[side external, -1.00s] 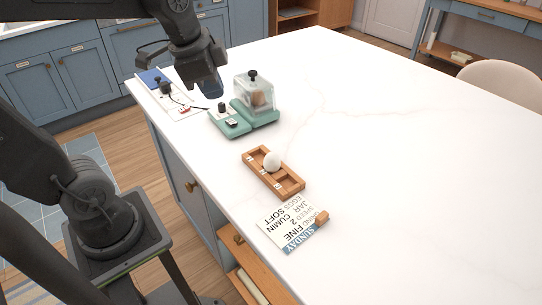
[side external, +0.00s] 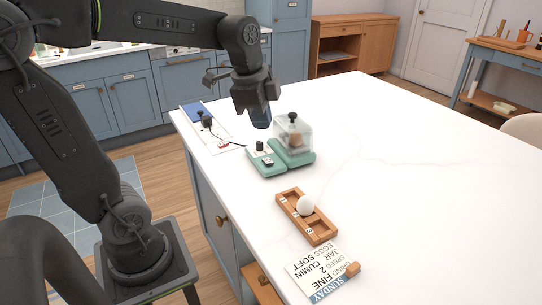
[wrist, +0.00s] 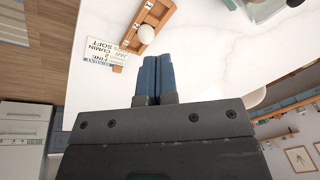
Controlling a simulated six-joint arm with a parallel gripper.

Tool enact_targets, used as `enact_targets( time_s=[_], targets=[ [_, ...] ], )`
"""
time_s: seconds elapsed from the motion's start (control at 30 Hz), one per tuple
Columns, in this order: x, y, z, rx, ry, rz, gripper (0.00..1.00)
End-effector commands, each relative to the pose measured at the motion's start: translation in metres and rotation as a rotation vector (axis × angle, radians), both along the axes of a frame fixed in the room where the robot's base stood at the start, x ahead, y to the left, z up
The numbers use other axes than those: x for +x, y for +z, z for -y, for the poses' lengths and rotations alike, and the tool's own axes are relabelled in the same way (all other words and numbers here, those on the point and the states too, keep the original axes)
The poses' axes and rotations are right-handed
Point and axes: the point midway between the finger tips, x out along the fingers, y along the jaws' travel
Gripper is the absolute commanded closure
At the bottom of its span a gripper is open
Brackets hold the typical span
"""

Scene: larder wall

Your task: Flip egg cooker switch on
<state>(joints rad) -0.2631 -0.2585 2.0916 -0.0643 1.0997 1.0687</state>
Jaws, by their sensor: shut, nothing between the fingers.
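The egg cooker (side external: 300,158) has a green base and a clear lid with a black knob, with something brown inside. Its control part (side external: 262,168) sticks out to the left and carries a black knob (side external: 259,146) and a small dark switch-like piece (side external: 268,162); its on or off position is too small to tell. My gripper (side external: 262,124) is shut and empty, pointing down above and behind the control part, apart from it. In the wrist view its blue fingers (wrist: 158,62) are together, and a green part of the cooker (wrist: 232,4) shows at the top edge.
A wooden rack (side external: 323,235) holds a white egg (side external: 305,206). A printed card (side external: 318,270) lies at the front, with a small wooden block (side external: 353,269) on its right edge. A white board with a plug and cord (side external: 206,120) lies to the left.

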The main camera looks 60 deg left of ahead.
Motion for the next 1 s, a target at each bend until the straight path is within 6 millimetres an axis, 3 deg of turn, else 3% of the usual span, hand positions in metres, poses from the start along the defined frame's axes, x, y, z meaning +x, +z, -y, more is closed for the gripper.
enact_targets(
  time_s=[0.2, 0.4, 0.5, 0.77, 1.0],
  targets=[
    [0.048, -0.013, -0.060, 0.002, -0.400, -0.114, 1.00],
    [0.074, -0.032, -0.108, -0.035, -0.713, -0.148, 1.00],
    [0.079, -0.038, -0.122, -0.050, -0.809, -0.149, 1.00],
    [0.082, -0.053, -0.129, -0.060, -0.878, -0.147, 1.00],
    [0.081, -0.097, -0.121, -0.062, -0.877, -0.150, 1.00]
  ],
)
